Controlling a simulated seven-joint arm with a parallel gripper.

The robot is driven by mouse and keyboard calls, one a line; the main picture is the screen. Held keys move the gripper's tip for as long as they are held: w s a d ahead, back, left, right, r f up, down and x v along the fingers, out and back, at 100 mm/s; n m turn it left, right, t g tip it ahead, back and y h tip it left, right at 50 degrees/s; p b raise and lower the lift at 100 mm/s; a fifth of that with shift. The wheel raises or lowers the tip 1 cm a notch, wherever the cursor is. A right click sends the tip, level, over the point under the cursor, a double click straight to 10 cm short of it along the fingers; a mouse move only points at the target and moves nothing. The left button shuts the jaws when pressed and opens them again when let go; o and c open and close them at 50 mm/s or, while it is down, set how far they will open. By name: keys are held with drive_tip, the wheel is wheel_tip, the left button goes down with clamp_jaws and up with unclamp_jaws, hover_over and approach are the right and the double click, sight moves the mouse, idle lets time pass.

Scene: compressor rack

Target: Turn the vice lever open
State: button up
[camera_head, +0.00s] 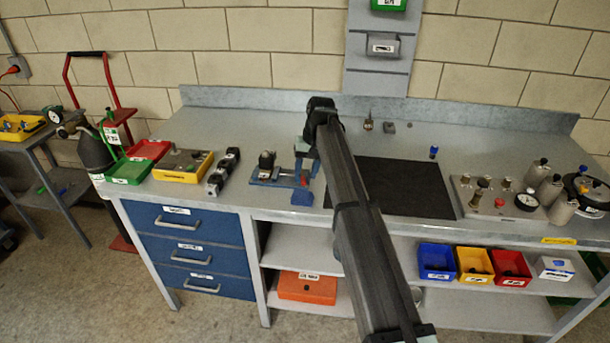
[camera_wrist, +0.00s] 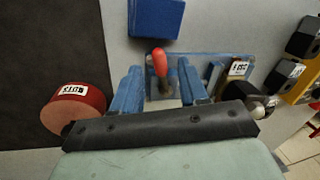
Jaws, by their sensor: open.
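The vice (camera_head: 265,178) has a blue base and sits on the bench, left of my arm in the head view. In the wrist view its blue base plate (camera_wrist: 208,72) lies beyond my fingertips. The red-tipped lever (camera_wrist: 160,64) stands up from the plate. My gripper (camera_wrist: 160,72) is open, with one blue finger on each side of the lever. I see gaps beside the lever, and cannot tell how near its height the fingertips are. In the head view my gripper (camera_head: 307,165) is at the vice's right end, largely covered by my arm.
A blue block (camera_wrist: 156,18) lies just beyond the lever; it also shows in the head view (camera_head: 302,197). A labelled red cylinder (camera_wrist: 74,106) stands beside my gripper. A black mat (camera_head: 410,186) lies right of the vice. A row of dark blocks (camera_head: 223,172) is left of it.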

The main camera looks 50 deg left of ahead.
drive_tip(key=shift+s+a+f, duration=0.1)
drive_tip(key=shift+s+f, duration=0.05)
drive_tip(key=shift+f, duration=0.8)
clamp_jaws()
